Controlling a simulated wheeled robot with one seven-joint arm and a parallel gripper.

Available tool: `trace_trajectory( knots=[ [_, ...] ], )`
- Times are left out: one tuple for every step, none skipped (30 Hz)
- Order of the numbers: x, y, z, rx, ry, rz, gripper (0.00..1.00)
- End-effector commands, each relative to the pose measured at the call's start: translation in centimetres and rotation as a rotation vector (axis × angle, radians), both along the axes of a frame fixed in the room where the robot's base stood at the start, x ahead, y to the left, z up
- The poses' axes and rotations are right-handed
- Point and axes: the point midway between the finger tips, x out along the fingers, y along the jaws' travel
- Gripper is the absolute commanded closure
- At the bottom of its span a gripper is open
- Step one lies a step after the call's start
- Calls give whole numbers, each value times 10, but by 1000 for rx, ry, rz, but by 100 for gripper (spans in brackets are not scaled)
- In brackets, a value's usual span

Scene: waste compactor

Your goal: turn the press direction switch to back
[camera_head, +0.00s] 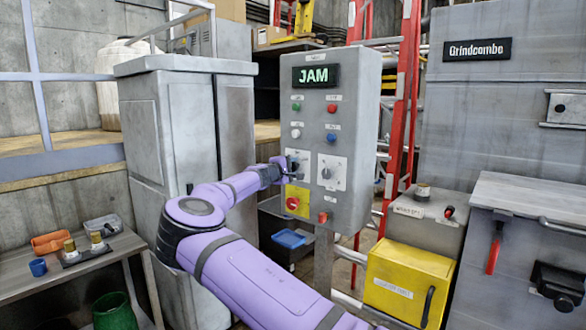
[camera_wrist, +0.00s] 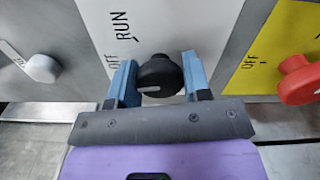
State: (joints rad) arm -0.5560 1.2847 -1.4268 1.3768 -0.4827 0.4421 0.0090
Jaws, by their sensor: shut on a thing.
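The grey control panel (camera_head: 355,105) has a display reading JAM. Two white switch plates sit side by side on it. My gripper (camera_head: 284,166) is at the left plate and mostly covers its knob. The right white plate (camera_head: 332,172) has a grey knob and is untouched. In the wrist view my gripper (camera_wrist: 158,74) has a blue finger on each side of a black knob (camera_wrist: 157,72) and is shut on it. The plate behind reads RUN and OFF; any other label is hidden. The knob's white mark points left there. I cannot tell which plate sets press direction.
A yellow plate with a red knob (camera_head: 293,202) is just below the gripped switch; it also shows in the wrist view (camera_wrist: 298,80). A grey cabinet (camera_head: 190,120) stands close left; a red ladder (camera_head: 404,100) stands behind right.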

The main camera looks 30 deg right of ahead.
Motion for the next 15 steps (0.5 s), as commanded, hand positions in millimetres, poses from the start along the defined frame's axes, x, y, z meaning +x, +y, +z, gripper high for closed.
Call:
trace_trajectory(
  knots=[
    [0, 0, -1, -10, 36, 0, 79],
    [0, 0, -1, -18, 59, 0, 79],
    [0, 0, 0, -32, 94, 1, 79],
    [0, 1, -1, -40, 119, 0, 79],
    [0, 1, -1, -50, 146, 0, 79],
    [0, 1, -1, -62, 181, 1, 79],
    [0, 1, -1, -72, 206, 2, 79],
    [0, 1, -1, -81, 232, 1, 79],
    [0, 1, -1, -93, 266, 1, 79],
    [0, 1, -1, -102, 291, 1, 79],
    [0, 1, -1, -113, 317, 2, 79],
    [0, 1, -1, -124, 348, 1, 79],
    [0, 1, -1, -133, 372, 1, 79],
    [0, 1, -1, -139, 393, 1, 79],
    [0, 1, -1, -151, 424, 1, 79]
  ],
)
